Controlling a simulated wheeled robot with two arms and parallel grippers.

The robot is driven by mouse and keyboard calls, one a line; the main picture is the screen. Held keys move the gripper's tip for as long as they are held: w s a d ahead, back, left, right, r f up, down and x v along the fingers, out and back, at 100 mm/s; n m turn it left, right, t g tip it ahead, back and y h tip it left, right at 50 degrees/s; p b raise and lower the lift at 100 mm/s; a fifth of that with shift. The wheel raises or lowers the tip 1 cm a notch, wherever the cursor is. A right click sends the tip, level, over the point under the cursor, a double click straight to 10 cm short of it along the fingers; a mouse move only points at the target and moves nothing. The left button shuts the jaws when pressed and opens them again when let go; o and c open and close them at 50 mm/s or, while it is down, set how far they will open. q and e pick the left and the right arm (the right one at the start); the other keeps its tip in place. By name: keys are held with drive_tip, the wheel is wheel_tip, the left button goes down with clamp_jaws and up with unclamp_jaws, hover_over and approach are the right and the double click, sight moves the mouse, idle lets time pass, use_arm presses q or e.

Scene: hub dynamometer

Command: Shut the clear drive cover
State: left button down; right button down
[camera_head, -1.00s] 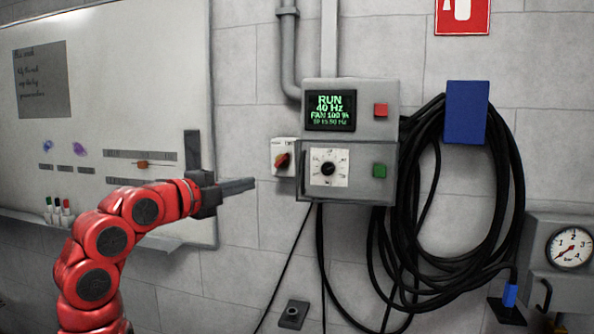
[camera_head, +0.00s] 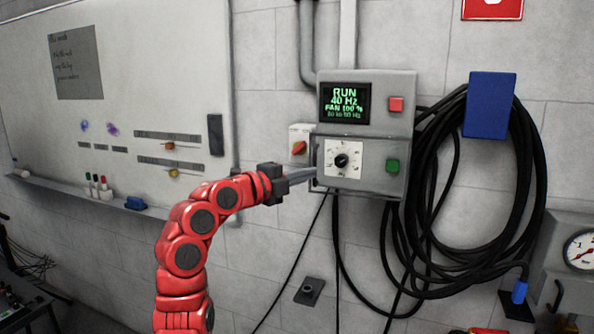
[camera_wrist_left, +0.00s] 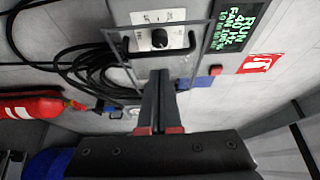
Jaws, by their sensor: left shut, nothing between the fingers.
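The grey drive box (camera_head: 385,130) hangs on the wall, with a lit display (camera_head: 346,104) reading RUN, 40 Hz, and a dial (camera_head: 342,161). A thin dark frame (camera_head: 314,160) at the box's lower left seems to be part of the clear drive cover. In the left wrist view a dark rectangular frame (camera_wrist_left: 207,50) stands around the dial; its clear pane barely shows. How far it stands open I cannot tell. My left gripper (camera_head: 312,174) is shut and empty, its tips by the frame's lower left; contact is unclear. It also shows in the left wrist view (camera_wrist_left: 158,75). My right gripper is out of view.
A red-handled switch (camera_head: 299,147) sits left of the box. Red (camera_head: 396,104) and green (camera_head: 392,166) buttons are on its right. Black cable coils (camera_head: 480,190) hang to the right under a blue block (camera_head: 490,105). A whiteboard (camera_head: 180,70) is at left.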

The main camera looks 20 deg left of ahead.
use_arm(q)
drive_tip(key=shift+w+a, duration=0.1)
drive_tip(key=shift+w, duration=0.6)
drive_tip(key=shift+a, duration=0.1)
